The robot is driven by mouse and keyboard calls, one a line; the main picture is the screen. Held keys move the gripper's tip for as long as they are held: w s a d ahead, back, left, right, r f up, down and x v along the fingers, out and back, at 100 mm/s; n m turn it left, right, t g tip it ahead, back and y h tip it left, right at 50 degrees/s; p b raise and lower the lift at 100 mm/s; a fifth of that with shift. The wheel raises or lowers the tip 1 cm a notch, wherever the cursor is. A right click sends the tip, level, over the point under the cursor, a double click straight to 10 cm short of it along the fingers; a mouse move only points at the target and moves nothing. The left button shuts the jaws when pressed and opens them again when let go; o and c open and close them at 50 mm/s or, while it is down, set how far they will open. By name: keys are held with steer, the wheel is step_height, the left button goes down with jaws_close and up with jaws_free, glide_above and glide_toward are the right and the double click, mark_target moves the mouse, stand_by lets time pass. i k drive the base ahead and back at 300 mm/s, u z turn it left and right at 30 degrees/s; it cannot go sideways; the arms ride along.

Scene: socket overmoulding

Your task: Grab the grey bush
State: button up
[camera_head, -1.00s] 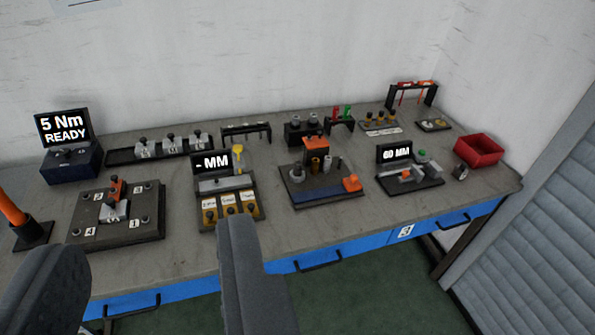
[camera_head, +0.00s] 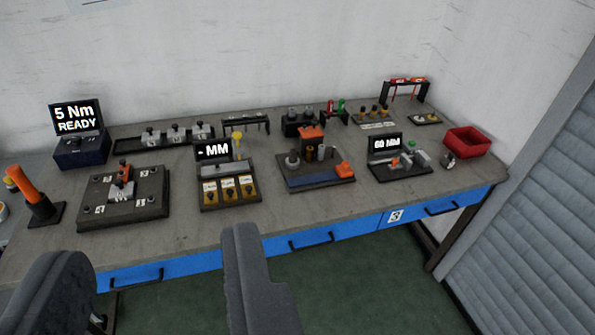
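On the workbench, a dark station with an orange block (camera_head: 312,133) carries several small upright cylinders. Among them are a grey one (camera_head: 293,160) at the left, a brown one (camera_head: 309,154) and another greyish one (camera_head: 321,153). Which of the grey ones is the grey bush I cannot tell at this size. My gripper (camera_head: 155,248) shows as two dark grey fingers low in the picture, wide apart with nothing between them. It is in front of the bench, left of and nearer than that station.
The bench also holds a torque unit reading "5 Nm READY" (camera_head: 76,117), a clamp plate (camera_head: 95,217), a "- MM" gauge (camera_head: 213,150), a "60 MM" gauge (camera_head: 385,143) and a red bin (camera_head: 468,142). A grey shutter (camera_head: 535,200) stands right.

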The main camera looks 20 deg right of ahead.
mark_target(293, 155)
steer(key=k, duration=1)
steer(key=z, duration=0.5)
steer(key=i, duration=0.9)
steer(key=z, duration=0.45)
steer(key=i, duration=1.45)
steer(key=u, duration=0.7)
steer(key=i, duration=0.4)
steer(key=u, duration=0.3)
